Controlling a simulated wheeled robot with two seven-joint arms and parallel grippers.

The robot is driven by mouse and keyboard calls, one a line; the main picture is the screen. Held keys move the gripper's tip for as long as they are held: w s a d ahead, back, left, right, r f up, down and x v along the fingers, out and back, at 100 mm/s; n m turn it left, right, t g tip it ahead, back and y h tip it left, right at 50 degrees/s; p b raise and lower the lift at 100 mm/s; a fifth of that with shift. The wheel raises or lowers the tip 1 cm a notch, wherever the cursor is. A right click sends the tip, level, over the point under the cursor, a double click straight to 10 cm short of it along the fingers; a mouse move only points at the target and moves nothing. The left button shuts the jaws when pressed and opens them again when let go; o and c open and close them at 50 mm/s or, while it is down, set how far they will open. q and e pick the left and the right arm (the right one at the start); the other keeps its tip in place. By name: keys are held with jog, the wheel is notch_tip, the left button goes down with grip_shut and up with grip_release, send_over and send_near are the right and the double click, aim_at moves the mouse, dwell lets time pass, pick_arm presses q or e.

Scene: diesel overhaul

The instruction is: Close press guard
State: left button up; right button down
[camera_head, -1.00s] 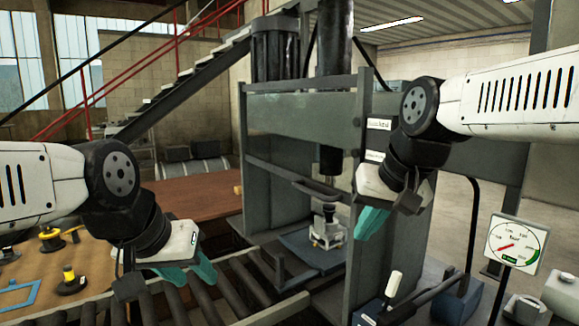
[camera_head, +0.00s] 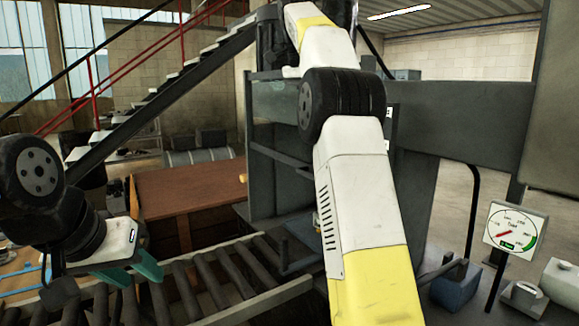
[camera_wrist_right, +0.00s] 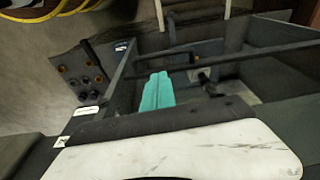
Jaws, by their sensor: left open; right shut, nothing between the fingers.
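The press (camera_head: 263,190) stands in the middle of the head view, its front largely hidden by my right arm. Its guard (camera_head: 276,104) is a see-through panel with a dark lower bar; the left part shows high on the frame, and its handle is hidden there. My right gripper is hidden in the head view. In the right wrist view its teal fingers (camera_wrist_right: 158,90) are shut and empty, close to a long dark bar and a dark bent piece; contact cannot be told. My left gripper (camera_head: 132,280) is open and empty above the rollers.
A roller conveyor (camera_head: 212,290) runs in front of the press. A brown-topped table (camera_head: 185,195) stands behind it. A gauge (camera_head: 515,230) and a blue pump unit (camera_head: 455,288) are at the right. Stairs with a red rail rise at the back left.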

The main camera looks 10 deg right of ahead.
notch_tip(320, 180, down, 14)
jog(key=w+d, duration=0.1)
jog(key=shift+w+d+m, duration=0.15)
jog(key=shift+d+m, duration=0.15)
jog(key=shift+d, duration=0.05)
dwell(0.6)
jog(key=shift+r, duration=0.1)
notch_tip(320, 180, down, 31)
dwell(0.4)
